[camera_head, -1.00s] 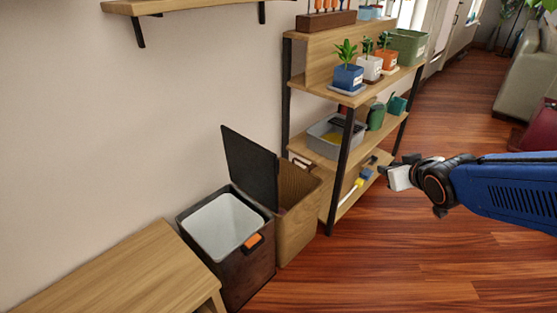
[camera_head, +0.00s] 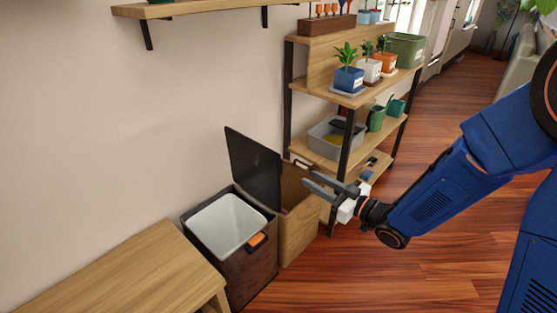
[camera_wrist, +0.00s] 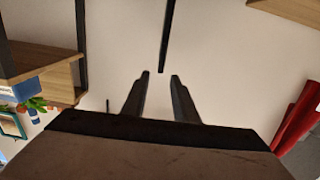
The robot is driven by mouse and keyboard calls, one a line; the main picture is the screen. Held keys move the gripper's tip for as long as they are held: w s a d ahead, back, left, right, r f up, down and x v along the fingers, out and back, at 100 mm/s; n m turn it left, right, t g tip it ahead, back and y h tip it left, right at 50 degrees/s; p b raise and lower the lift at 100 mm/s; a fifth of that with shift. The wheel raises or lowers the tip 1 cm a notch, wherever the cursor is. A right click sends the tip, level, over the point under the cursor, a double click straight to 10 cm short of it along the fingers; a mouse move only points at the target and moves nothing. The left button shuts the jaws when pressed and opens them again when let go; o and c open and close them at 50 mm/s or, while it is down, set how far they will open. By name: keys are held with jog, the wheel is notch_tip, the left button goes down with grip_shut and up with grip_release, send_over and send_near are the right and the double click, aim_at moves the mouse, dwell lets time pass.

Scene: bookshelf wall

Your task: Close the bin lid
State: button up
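The bin (camera_head: 252,270) is a dark brown box with a white liner (camera_head: 228,222) and an orange tab (camera_head: 257,240) on its rim. It stands on the floor against the wall. Its dark lid (camera_head: 254,168) is raised, standing nearly upright along the bin's far right edge, and the bin's mouth is uncovered. My gripper (camera_head: 311,179) is to the right of the lid, apart from it in the picture, with its fingers pointing left. The two dark fingers are spread with nothing between them, as the wrist view (camera_wrist: 161,85) also shows.
A wooden box (camera_head: 298,222) stands directly right of the bin. A shelf (camera_head: 350,97) with potted plants and a grey tub (camera_head: 330,140) is behind my gripper. A wooden bench (camera_head: 130,272) is left of the bin. Open floor (camera_head: 400,275) lies to the right.

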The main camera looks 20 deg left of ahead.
aim_at(272, 158)
jog(key=x, duration=1.7)
jog(key=shift+s+a+r, duration=0.15)
jog(key=shift+a, duration=0.15)
grip_shut()
